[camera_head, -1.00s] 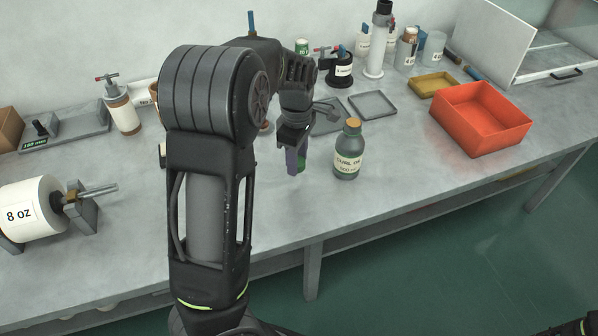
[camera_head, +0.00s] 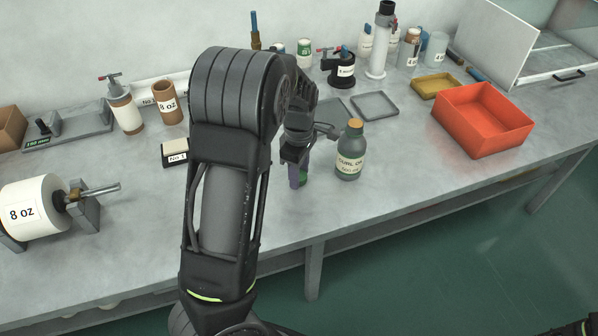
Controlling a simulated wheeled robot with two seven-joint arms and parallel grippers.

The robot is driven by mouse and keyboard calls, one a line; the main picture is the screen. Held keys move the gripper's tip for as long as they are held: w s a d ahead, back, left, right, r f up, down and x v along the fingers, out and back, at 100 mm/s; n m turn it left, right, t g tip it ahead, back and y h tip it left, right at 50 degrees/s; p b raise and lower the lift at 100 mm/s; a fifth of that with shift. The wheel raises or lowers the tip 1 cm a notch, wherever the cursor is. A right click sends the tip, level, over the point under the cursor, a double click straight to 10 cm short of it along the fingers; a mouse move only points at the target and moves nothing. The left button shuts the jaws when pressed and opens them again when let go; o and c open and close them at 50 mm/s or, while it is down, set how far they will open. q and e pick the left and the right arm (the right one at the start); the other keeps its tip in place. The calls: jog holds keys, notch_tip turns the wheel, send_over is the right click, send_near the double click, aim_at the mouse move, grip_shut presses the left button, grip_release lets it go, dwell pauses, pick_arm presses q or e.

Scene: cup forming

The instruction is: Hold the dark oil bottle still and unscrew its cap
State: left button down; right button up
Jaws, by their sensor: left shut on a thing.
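The dark oil bottle (camera_head: 350,158) stands upright on the bench right of the middle. It is grey-green with a cream label and an orange-brown cap (camera_head: 355,123), which sits on its neck. My left gripper (camera_head: 299,178) points down just left of the bottle, apart from its body as far as I can tell. It is shut on a small upright purple and green thing (camera_head: 303,180), mostly hidden by the fingers, so I cannot tell what it is.
An orange bin (camera_head: 482,120) stands right of the bottle, with a yellow tray (camera_head: 435,86) behind it. A grey tray (camera_head: 374,105) lies behind the bottle. A labelled 8 oz roll (camera_head: 35,207) is at the left. The bench in front of the bottle is clear.

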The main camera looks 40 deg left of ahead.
pick_arm(q)
jog(key=shift+f, duration=0.1)
jog(key=c, duration=0.8)
grip_release()
jog(key=shift+c, duration=0.2)
notch_tip(320, 180, up, 12)
dwell(0.5)
